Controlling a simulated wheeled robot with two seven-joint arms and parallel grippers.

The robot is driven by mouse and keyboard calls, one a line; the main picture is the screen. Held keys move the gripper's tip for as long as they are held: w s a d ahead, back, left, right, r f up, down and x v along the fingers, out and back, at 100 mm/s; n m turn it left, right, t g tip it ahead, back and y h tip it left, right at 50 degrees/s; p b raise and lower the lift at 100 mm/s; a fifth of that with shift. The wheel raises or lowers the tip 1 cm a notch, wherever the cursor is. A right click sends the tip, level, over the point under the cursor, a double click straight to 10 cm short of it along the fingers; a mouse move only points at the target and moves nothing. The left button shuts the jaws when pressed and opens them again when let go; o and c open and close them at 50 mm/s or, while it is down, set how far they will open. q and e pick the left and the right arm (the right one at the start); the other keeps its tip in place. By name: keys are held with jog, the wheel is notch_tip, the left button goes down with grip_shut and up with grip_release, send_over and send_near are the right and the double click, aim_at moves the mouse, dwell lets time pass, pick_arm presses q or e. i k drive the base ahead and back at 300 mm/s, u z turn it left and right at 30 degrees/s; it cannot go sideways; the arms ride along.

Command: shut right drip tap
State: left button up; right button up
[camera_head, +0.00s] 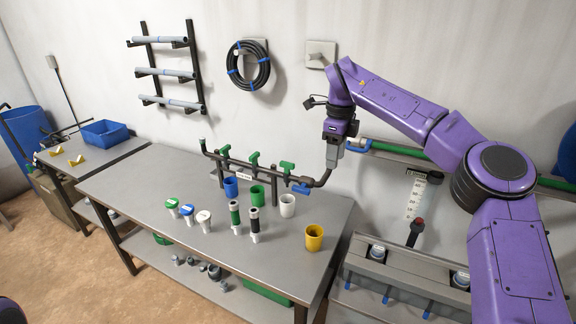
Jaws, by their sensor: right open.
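The manifold (240,174) is a dark pipe on legs at the back of the grey bench. It carries three drip taps with green handles: the left tap (224,151), the middle tap (254,160) and the right drip tap (287,166). The right tap's handle looks turned across the picture; whether it is open or shut is too small to tell. My left gripper is out of view.
A wall pipe with a blue lever (358,146) runs behind my right gripper.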

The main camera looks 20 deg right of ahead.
aim_at(287, 167)
jog(key=i, duration=1)
